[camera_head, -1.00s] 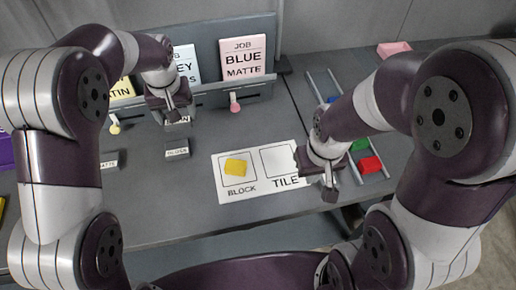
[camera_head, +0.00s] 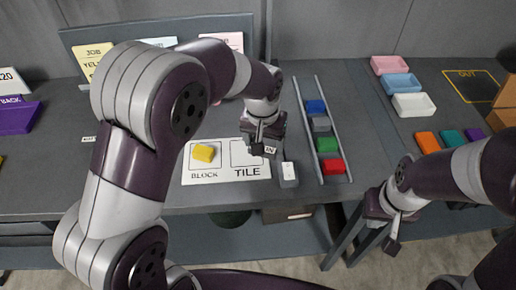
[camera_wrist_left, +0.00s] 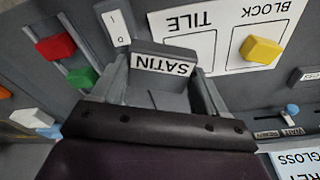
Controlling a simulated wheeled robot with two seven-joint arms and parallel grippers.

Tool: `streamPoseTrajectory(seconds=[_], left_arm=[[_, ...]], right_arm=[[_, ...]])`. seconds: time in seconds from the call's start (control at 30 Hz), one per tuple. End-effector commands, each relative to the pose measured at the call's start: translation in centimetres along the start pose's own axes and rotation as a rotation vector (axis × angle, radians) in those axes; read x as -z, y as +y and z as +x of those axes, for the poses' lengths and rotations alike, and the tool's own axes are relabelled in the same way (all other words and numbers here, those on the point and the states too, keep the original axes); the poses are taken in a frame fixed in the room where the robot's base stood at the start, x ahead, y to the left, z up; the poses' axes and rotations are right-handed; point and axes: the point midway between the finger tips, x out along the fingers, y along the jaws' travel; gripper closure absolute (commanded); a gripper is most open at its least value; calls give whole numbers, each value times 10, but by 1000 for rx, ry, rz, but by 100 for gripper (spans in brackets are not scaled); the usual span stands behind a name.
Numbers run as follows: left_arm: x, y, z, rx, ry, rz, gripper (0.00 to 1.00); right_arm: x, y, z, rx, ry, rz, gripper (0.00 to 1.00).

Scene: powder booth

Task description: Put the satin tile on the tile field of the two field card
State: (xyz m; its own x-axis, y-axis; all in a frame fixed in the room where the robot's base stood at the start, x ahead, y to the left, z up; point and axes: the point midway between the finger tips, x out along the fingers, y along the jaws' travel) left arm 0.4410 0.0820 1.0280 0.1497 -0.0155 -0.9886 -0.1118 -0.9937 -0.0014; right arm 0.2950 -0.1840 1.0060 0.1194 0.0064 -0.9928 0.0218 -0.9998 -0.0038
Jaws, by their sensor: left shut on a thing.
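The satin tile is a dark grey piece with a white SATIN label (camera_wrist_left: 163,65). My left gripper (camera_head: 264,143) is shut on it, with a finger on each side in the left wrist view. In the head view only part of the tile (camera_head: 270,150) shows. The two field card (camera_head: 222,180) is white, with a yellow block (camera_head: 203,153) on its BLOCK field. Its TILE field (camera_head: 240,152) looks empty where visible; the gripper is at its right edge, covering part. Whether the tile touches the card I cannot tell. My right gripper (camera_head: 391,232) hangs beyond the table's front edge; its jaws are unclear.
A grey switch box (camera_head: 288,175) stands just right of the card. Beyond it, two rails (camera_head: 325,140) hold red, green, grey and blue blocks. Pink, blue and white trays (camera_head: 412,104) stand further right. A sign rack (camera_head: 78,48) lines the back.

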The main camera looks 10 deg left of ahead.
Motion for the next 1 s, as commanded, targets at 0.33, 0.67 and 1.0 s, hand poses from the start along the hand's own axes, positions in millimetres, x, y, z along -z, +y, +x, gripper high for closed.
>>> streamPoseTrajectory(seconds=[0.33,0.67,1.0], left_arm=[[29,-61,47,0,-1,-1,58],[24,-62,87,0,2,1,58],[23,-62,91,0,1,1,13]], right_arm=[[1,0,-12,0,0,0,100],[2,0,-18,0,0,0,100],[2,0,-16,0,0,0,100]])
